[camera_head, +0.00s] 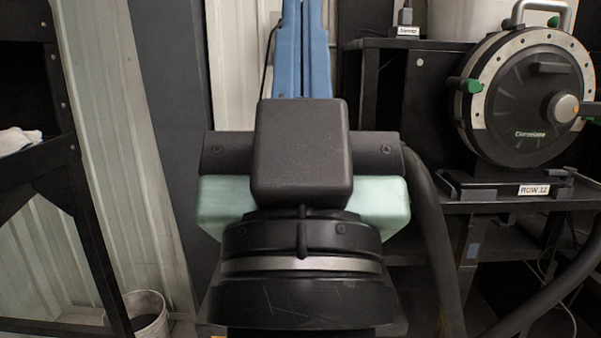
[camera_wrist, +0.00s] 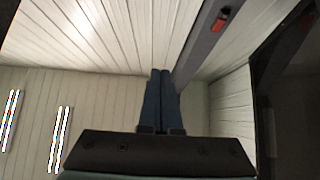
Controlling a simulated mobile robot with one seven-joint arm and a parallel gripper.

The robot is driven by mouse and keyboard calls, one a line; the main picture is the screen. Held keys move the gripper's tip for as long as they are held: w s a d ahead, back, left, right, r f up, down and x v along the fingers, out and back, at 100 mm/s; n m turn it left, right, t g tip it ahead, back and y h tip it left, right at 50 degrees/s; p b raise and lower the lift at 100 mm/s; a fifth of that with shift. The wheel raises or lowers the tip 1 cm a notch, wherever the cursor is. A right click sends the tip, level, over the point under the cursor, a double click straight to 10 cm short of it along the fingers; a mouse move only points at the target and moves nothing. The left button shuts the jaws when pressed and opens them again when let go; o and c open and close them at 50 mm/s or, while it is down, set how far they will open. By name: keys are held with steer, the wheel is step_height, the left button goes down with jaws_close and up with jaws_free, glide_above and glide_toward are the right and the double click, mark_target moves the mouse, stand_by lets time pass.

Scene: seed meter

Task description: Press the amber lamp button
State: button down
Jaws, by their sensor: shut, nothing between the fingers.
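My gripper (camera_head: 303,12) stands upright in the middle of the head view, with two long blue fingers side by side and touching. Its fingers run out at the top edge of that view. In the wrist view the gripper (camera_wrist: 161,74) is also shut and empty, pointing toward pale panelled walls and ceiling. My wrist and arm hide the centre of the head view. A round black seed meter (camera_head: 524,95) with a silver rim and green knobs stands at the right, apart from my gripper.
The seed meter's stand is labelled ROW 12 (camera_head: 534,190) and sits on a dark bench. A black frame (camera_head: 40,185) stands at the left, with a white bucket (camera_head: 148,315) on the floor. In the wrist view, a grey beam (camera_wrist: 203,48) bears a red part (camera_wrist: 221,20).

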step_height(320, 180, up, 40)
steer(key=s+p, duration=0.1)
steer(key=p, duration=3.6)
steer(key=shift+s+f+p, duration=0.15)
steer(key=shift+f+p, duration=0.05)
steer(key=shift+p, duration=0.1)
steer(key=shift+a, duration=0.1)
